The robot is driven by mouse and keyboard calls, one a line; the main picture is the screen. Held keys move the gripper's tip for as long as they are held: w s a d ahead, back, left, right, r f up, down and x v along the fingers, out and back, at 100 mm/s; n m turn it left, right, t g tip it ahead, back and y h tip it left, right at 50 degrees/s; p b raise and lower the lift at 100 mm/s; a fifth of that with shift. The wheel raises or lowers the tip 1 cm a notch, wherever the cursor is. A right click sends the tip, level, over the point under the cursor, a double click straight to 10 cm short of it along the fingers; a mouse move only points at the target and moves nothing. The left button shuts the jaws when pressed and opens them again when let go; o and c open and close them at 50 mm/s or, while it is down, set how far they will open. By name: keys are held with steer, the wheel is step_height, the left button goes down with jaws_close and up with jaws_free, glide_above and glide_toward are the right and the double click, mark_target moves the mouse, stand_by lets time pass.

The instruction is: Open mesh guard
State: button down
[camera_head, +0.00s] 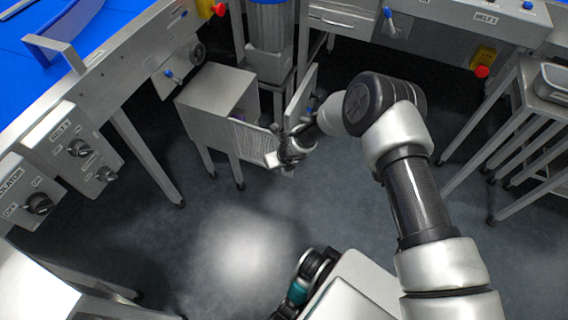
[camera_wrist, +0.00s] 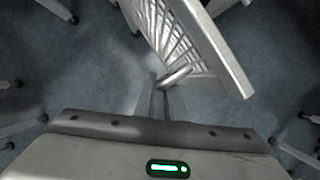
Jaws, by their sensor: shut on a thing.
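The mesh guard (camera_wrist: 188,32) is a pale metal frame with a slatted grid, seen at an angle in the upper middle of the wrist view. A bar-like handle (camera_wrist: 178,75) sits by its near edge. My gripper (camera_wrist: 167,88) is shut on this handle, with the two fingers close together. In the head view my gripper (camera_head: 283,152) is low in front of the grey metal cabinet (camera_head: 215,98), at the end of a mesh-textured panel (camera_head: 250,138). My wrist partly hides the contact there. How far the guard stands open cannot be told.
An upright grey plate (camera_head: 300,97) stands just right of the cabinet, close to my forearm. A blue-topped column (camera_head: 270,35) is behind. A blue-surfaced bench (camera_head: 85,60) lies left and a metal rack (camera_head: 520,120) right. The floor (camera_head: 240,235) in front is clear.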

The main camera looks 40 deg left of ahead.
steer(key=shift+s+a+r, duration=0.15)
steer(key=shift+s+a, duration=0.05)
steer(key=shift+s, duration=0.2)
steer(key=shift+a, duration=0.1)
steer(key=c, duration=1.8)
jaws_free()
steer(key=shift+c, duration=0.2)
steer(key=p+v, duration=0.3)
steer(key=v, duration=1.4)
steer(key=shift+d, duration=0.2)
steer(key=shift+r, duration=0.15)
